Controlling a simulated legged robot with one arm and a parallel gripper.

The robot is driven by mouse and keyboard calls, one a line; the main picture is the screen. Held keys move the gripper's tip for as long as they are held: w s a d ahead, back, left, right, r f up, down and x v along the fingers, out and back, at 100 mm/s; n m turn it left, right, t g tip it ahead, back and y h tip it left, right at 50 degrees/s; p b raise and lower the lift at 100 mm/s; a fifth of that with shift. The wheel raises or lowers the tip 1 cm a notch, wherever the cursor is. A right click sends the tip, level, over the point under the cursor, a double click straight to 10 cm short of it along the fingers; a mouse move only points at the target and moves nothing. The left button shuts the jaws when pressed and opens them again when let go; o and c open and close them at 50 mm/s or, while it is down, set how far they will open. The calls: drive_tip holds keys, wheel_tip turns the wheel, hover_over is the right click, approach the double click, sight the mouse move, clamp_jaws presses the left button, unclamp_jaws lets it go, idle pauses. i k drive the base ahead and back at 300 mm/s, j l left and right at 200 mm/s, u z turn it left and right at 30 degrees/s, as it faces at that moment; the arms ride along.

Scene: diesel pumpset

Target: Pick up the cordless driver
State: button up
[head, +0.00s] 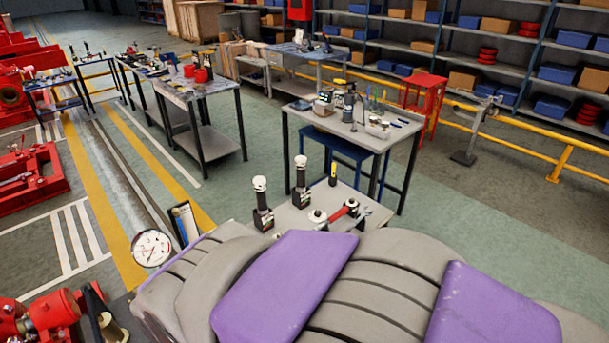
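Two upright dark tools with pale rounded tops and block-like bases stand on a small grey table. The left one (263,207) is nearer to me and the right one (301,184) stands a little behind it. Their shape could fit a cordless driver, but I cannot tell for certain which one is meant. My gripper is not in view. A large grey and purple body part of mine fills the lower foreground and hides the near part of this table.
The small grey table (345,198) also holds a yellow-and-black hand tool (333,174) and a red-handled item (341,212). A cluttered workbench (400,136) stands behind. A dial gauge (152,248) is at left. A yellow rail (520,150) runs at right. Green floor (480,215) is open.

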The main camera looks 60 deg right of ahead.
sight(301, 161)
drive_tip(key=z, duration=1.7)
drive_tip(key=i+l+u, duration=0.15)
drive_tip(key=l+u, duration=0.55)
drive_tip(key=i+l+u, duration=0.1)
drive_tip(key=l+u, duration=0.5)
drive_tip(key=l, duration=2.45)
drive_tip(key=i+l, duration=0.4)
drive_tip(key=l, duration=0.05)
